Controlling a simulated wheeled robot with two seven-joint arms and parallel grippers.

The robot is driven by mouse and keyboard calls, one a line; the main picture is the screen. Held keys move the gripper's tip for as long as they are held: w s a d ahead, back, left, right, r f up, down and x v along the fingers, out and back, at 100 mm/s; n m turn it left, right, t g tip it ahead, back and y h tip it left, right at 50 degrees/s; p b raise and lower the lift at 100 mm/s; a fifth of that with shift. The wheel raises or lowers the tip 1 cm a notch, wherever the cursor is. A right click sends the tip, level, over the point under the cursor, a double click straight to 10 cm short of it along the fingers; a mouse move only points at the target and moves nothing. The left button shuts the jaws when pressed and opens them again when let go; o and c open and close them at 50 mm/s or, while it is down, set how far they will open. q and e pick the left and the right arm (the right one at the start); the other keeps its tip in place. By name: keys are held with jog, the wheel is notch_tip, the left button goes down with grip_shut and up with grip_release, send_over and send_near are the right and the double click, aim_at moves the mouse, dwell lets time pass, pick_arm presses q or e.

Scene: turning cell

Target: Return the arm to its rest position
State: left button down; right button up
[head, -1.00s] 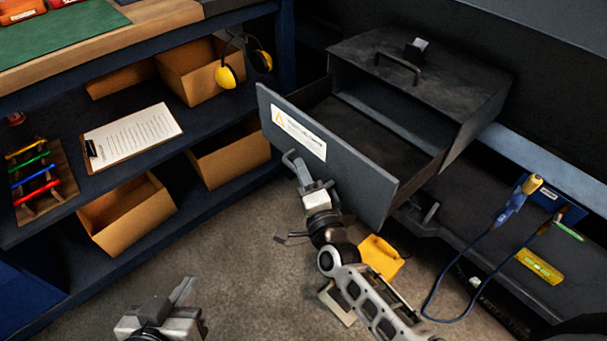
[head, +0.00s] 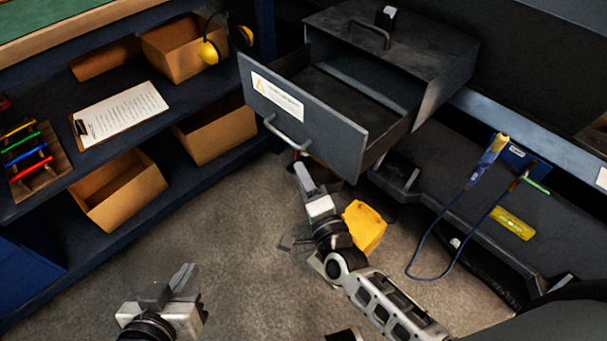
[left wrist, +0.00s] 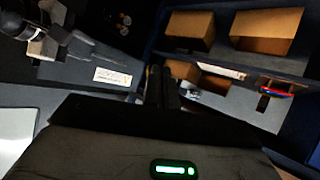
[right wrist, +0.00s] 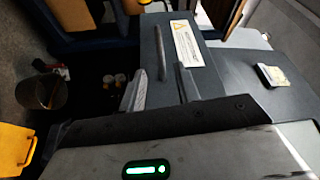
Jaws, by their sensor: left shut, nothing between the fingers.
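The grey drawer (head: 340,118) is pulled out of its dark metal cabinet (head: 440,55). Its bar handle (head: 288,135) and warning label (head: 277,97) face the room. My right gripper (head: 304,178) is just below and in front of the handle, apart from it. In the right wrist view its fingers (right wrist: 160,90) are spread and empty, with the handle bar (right wrist: 160,52) ahead of them. My left gripper (head: 188,283) is low at the left over the floor, away from everything. In the left wrist view its fingers (left wrist: 161,85) are together with nothing between them.
A blue shelf at left holds cardboard boxes (head: 120,190), a clipboard (head: 120,112) and coloured tools (head: 28,155). A yellow object (head: 363,228) stands beside my right arm. A cable (head: 432,225) hangs at right. Floor between my arms is clear.

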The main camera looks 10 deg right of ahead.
pick_arm(q)
jog(key=shift+w+r, duration=0.1)
jog(key=shift+r, duration=0.05)
